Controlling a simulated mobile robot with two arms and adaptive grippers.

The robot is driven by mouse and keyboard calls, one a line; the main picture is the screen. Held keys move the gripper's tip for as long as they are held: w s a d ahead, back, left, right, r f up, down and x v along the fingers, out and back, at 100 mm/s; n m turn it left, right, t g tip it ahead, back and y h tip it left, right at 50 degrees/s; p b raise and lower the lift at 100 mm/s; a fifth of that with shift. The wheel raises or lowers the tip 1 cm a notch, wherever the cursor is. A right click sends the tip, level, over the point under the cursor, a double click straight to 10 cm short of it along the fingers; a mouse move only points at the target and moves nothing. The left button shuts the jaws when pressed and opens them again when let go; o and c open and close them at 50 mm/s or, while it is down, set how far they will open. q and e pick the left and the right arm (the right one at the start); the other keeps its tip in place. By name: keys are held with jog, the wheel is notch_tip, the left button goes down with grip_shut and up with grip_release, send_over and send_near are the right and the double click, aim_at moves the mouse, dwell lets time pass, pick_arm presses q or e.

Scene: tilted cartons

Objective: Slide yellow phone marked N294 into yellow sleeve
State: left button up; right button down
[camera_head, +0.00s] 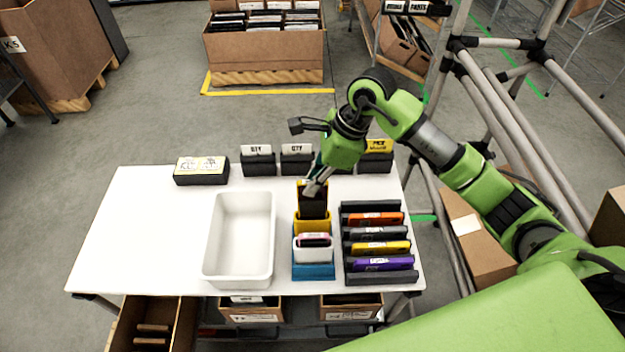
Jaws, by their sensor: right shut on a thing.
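My right gripper (314,187) is shut on a dark-faced phone with yellow edges (313,204), held upright over the row of sleeves. Its marking cannot be read. The yellow sleeve (312,225) stands directly below, behind a white sleeve (313,255) and a blue sleeve (313,271). The phone's lower end meets the yellow sleeve's top in the picture; I cannot tell whether it is inside or just above or behind. The white sleeve holds a dark and pink phone (314,240). My left gripper is not in view.
A rack at the right holds several phones, including an orange one (376,219), a yellow one (380,247) and a purple one (382,264). An empty white bin (211,240) stands left of the sleeves. Black card holders line the back. The white table's (130,235) left side is clear.

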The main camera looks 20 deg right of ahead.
aim_at(313, 208)
jog(key=shift+f+b, duration=4.1)
jog(key=shift+f, duration=0.7)
jog(key=shift+f+b, duration=0.2)
jog(key=shift+b, duration=0.1)
jog(key=c, duration=2)
grip_release()
jog(key=v, duration=1.2)
jog(key=shift+d, duration=0.1)
